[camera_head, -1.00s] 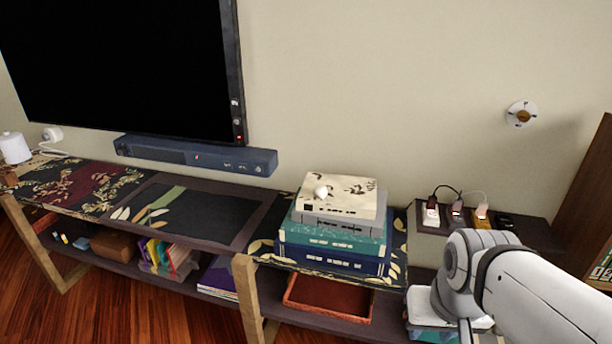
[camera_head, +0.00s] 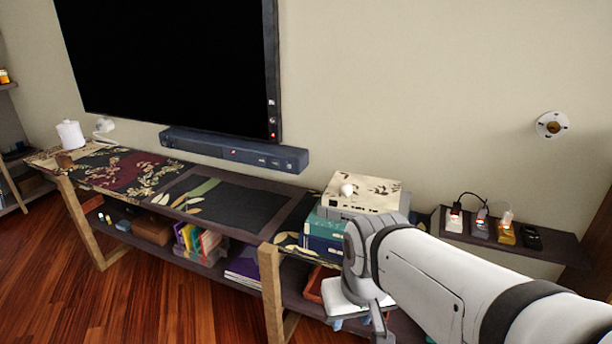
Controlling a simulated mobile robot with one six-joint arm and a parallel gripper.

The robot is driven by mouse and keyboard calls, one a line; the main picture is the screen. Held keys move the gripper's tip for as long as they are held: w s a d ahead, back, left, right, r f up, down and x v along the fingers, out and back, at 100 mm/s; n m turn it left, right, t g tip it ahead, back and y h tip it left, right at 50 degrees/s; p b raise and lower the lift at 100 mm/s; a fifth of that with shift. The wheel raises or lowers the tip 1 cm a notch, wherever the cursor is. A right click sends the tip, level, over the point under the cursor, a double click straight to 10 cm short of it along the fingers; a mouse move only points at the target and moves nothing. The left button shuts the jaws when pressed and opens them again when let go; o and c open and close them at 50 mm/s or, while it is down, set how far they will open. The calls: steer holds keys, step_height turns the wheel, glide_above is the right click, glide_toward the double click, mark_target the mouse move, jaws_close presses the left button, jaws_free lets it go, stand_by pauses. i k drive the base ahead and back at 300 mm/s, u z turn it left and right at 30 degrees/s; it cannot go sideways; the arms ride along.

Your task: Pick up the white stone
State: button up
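The white stone (camera_head: 347,190) is a small round white object. It sits on top of a pale box with dark marks (camera_head: 366,193), the uppermost thing in a stack of books (camera_head: 324,226) on the right part of the low shelf unit. My white arm comes in from the lower right and covers the lower right of the stack. The stone stays in plain sight above the arm.
A long low shelf unit (camera_head: 245,208) runs along the wall under a black TV screen (camera_head: 165,60) and a dark soundbar (camera_head: 232,149). Chargers with cables (camera_head: 480,226) stand on a ledge at right. Wooden floor (camera_head: 160,290) is open at lower left.

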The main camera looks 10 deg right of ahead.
mark_target(346, 189)
steer(key=z, duration=0.05)
steer(key=i, duration=1)
steer(key=u, duration=0.05)
